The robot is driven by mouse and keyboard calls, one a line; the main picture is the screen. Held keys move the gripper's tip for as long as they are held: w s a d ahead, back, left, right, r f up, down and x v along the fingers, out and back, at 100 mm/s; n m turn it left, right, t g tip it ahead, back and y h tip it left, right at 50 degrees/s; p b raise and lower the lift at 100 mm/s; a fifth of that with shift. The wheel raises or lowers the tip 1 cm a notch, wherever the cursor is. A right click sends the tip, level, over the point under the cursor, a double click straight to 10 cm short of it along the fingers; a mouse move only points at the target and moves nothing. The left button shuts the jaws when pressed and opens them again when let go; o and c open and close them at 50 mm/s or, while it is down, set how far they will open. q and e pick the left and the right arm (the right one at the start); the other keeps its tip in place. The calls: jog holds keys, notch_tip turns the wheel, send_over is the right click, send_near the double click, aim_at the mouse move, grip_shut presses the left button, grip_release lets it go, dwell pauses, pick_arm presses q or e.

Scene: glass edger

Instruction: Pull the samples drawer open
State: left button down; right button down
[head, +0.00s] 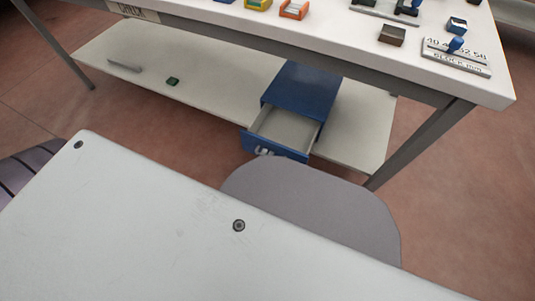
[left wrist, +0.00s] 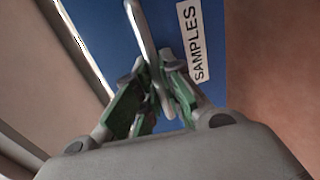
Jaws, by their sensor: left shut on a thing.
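The blue samples drawer (head: 275,148) stands well out of its blue cabinet (head: 302,88) under the white table. Its pale inside shows and looks empty. In the left wrist view, the blue drawer front (left wrist: 195,75) carries a white label (left wrist: 202,43) reading SAMPLES. My left gripper (left wrist: 158,80) has its green-padded fingers shut on the metal handle (left wrist: 142,28) of the drawer. In the head view, pale shapes show at the drawer's front, too small to tell handle from fingers. My right gripper is not in view.
The cabinet sits on the right part of a pale lower shelf (head: 215,75), with a small green object (head: 173,81) and a grey bar (head: 124,66) to its left. The tabletop (head: 335,28) above holds several small coloured blocks. A table leg (head: 420,143) stands right of the drawer.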

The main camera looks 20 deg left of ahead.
pick_arm(q)
jog(key=c, duration=1.6)
grip_release()
jog(key=shift+o, duration=0.4)
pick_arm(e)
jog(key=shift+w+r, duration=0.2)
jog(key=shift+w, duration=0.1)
pick_arm(q)
jog(key=v, duration=0.7)
jog(key=shift+s, duration=0.25)
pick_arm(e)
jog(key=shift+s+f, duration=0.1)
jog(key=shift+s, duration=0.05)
